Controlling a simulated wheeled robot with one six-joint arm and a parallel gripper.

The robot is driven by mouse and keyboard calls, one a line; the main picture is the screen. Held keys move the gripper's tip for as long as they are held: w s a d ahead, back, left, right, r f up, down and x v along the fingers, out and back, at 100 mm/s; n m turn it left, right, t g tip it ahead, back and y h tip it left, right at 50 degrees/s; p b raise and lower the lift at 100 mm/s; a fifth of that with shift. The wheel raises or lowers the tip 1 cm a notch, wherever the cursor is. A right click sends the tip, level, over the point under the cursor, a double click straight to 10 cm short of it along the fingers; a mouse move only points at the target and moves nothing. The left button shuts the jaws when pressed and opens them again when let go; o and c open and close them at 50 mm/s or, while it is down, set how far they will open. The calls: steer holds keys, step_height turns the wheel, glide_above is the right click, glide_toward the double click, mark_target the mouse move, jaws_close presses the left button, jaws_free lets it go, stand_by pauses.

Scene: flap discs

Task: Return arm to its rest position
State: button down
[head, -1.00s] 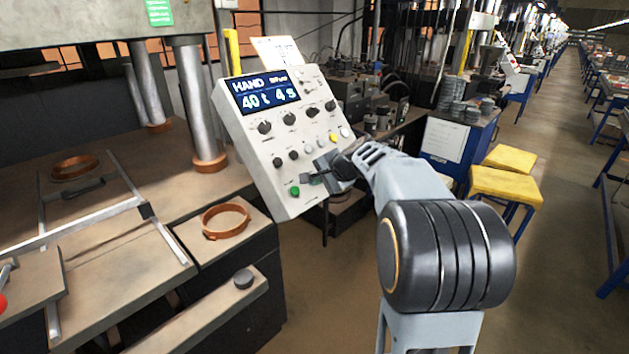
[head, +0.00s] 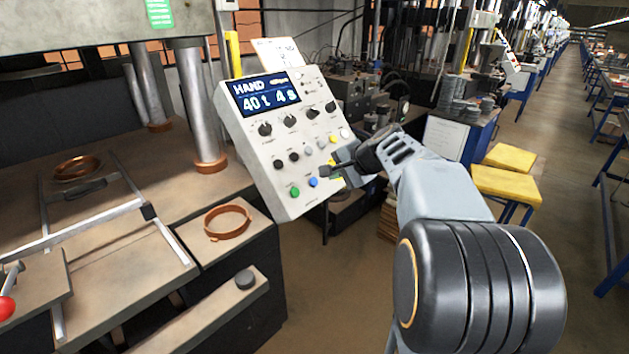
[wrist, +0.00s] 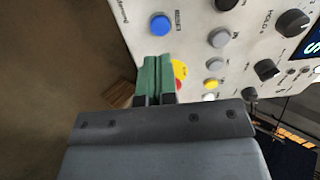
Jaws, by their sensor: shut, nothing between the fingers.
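My arm (head: 440,195) reaches up from the lower right of the head view. My gripper (head: 330,171) is at the lower right edge of the control panel (head: 265,150), close in front of it. In the wrist view the green fingertips (wrist: 156,75) are together with nothing between them. The blue button (head: 313,182) is uncovered just left of the fingertips; it also shows in the wrist view (wrist: 161,26). Whether the fingers touch the panel I cannot tell.
The press bed with a copper-coloured ring (head: 227,222) is at left. A red-knobbed lever (head: 7,307) is at lower left. Yellow stools (head: 506,185) stand at right beside a blue cabinet. The aisle floor (head: 560,120) at right is clear.

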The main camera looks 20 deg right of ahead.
steer(key=shift+s+r, duration=0.15)
steer(key=shift+s, duration=0.05)
steer(key=shift+d, duration=0.1)
stand_by(0.4)
steer(key=s+a+f+n+g+h, duration=0.2)
steer(key=s+a+f+n, duration=0.4)
steer(key=s, duration=0.4)
steer(key=s+a+f+n+g+h, duration=0.2)
steer(key=s+a+f+n, duration=0.3)
steer(key=s, duration=0.5)
steer(key=shift+a+f+n+g, duration=0.4)
steer(key=shift+n+g, duration=0.2)
steer(key=shift+n, duration=0.5)
steer(key=shift+s, duration=0.1)
stand_by(0.8)
